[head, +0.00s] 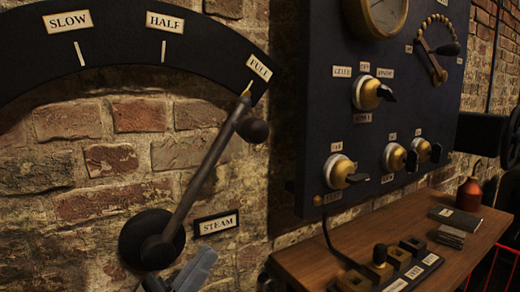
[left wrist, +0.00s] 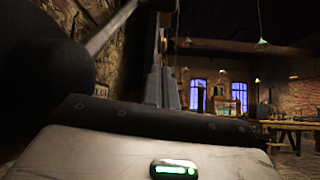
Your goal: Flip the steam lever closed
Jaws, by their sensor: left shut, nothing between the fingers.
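The steam lever (head: 200,180) is a grey rod on a dark round hub (head: 150,240). It tilts up and right, with its brass tip at the FULL mark (head: 259,67) of the dark curved scale and a dark knob (head: 252,130) near the top. A STEAM plate (head: 216,224) is right of the hub. My left gripper (head: 196,268) is shut and empty, just below and right of the hub; I cannot tell whether it touches. In the left wrist view, the lever rod (left wrist: 112,30) passes close at upper left. My right gripper is out of view.
A dark control panel (head: 310,105) with brass knobs and a gauge stands to the right. Below it is a wooden shelf (head: 455,262) with switches, books and a red bottle (head: 469,194). A brick wall (head: 110,160) lies behind the lever.

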